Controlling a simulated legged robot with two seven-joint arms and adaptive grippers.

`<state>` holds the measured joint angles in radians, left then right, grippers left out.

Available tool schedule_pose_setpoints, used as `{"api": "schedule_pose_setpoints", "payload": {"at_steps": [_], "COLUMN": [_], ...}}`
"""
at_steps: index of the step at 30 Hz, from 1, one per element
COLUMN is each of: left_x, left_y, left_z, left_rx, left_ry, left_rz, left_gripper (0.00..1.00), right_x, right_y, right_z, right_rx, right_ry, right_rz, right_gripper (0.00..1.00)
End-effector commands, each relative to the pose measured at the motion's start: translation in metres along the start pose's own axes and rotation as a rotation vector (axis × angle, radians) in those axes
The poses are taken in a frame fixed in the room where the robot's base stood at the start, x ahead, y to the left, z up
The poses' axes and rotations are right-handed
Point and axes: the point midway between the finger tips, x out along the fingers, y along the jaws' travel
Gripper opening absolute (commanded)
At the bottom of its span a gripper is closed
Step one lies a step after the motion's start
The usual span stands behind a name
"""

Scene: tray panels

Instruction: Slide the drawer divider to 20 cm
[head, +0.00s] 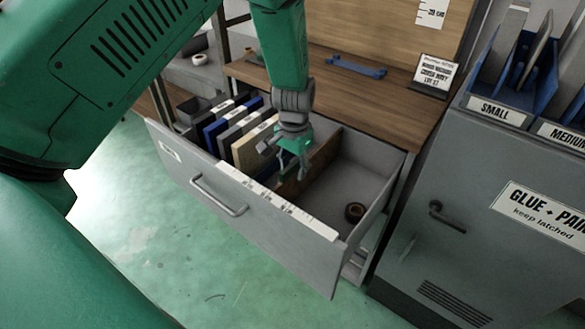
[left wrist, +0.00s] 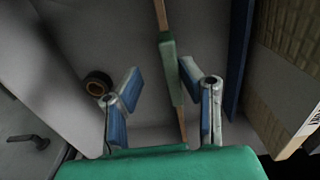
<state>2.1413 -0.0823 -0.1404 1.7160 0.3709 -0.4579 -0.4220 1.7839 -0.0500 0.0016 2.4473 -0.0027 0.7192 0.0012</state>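The grey drawer (head: 210,183) is pulled open, with a white scale strip (head: 290,212) along its front edge. A thin brown wooden divider (head: 318,165) stands across the drawer; its top edge with a green grip piece (left wrist: 171,72) shows in the left wrist view. My left gripper (head: 290,168) is over the drawer at the divider. In the left wrist view its fingers (left wrist: 163,105) are apart, with the divider between them in the picture, nearer the right finger. Contact cannot be told. My right gripper is not in view.
Several upright folders or panels (head: 238,125) fill the drawer's left part. A dark tape roll (head: 354,212) lies in the right compartment, otherwise clear. A sign (head: 432,12) appears to read 20 cm. A blue handle-like part (head: 357,66) lies on the bench. A grey cabinet (head: 465,215) stands right.

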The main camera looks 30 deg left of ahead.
Motion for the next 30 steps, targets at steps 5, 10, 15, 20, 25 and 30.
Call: {"api": "schedule_pose_setpoints", "payload": {"at_steps": [5, 10, 15, 20, 25, 30], "left_x": [-0.025, -0.062, -0.093, -0.109, -0.113, -0.112], "left_y": [-0.003, -0.004, -0.002, 0.0, -0.002, -0.003], "left_z": [-0.002, -0.003, -0.004, -0.004, -0.003, -0.003], "left_rx": [0.0, 0.0, -0.001, -0.001, -0.001, -0.001], "left_ry": [0.004, 0.003, -0.001, -0.004, -0.006, -0.006], "left_rz": [0.003, 0.004, 0.002, 0.0, 0.003, 0.004], "left_gripper": [0.33, 0.33, 0.33, 0.33, 0.33, 0.33], "right_x": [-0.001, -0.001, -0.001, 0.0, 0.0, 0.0], "right_y": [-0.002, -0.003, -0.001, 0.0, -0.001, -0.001], "right_z": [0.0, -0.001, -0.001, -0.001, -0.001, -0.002], "right_rx": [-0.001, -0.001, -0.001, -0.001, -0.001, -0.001], "right_ry": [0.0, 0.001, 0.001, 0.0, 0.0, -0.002], "right_rz": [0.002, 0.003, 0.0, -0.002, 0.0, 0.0], "right_gripper": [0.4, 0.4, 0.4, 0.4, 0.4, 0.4]}}
